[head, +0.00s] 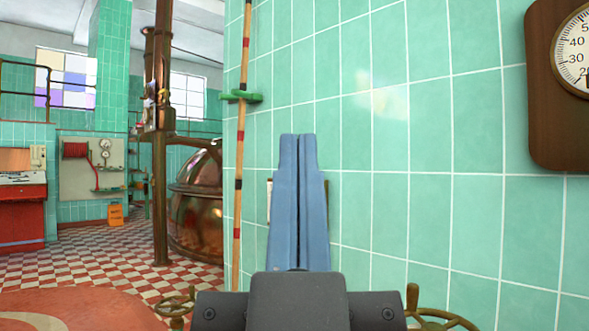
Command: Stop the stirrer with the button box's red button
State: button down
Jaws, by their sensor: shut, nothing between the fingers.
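My gripper (298,140) is in the middle of the head view, its two long blue fingers pressed together and pointing away from me toward the green tiled wall. Nothing is held between them. Behind the fingers, thin edges of a small pale and dark object (269,190) show on the wall. The fingers cover most of it, so I cannot tell whether it is the button box. No red button can be made out there. I cannot tell whether the fingertips touch the wall. The stirrer is not identifiable.
A striped rod (239,150) stands along the wall's left edge in a green bracket (241,96). A wooden-backed dial (560,85) hangs at right. Brass handwheels (440,320) sit low near my gripper. A copper kettle (198,205) and open checkered floor (100,262) lie at left.

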notch_tip(320, 180, up, 50)
jog(key=p, duration=4.7)
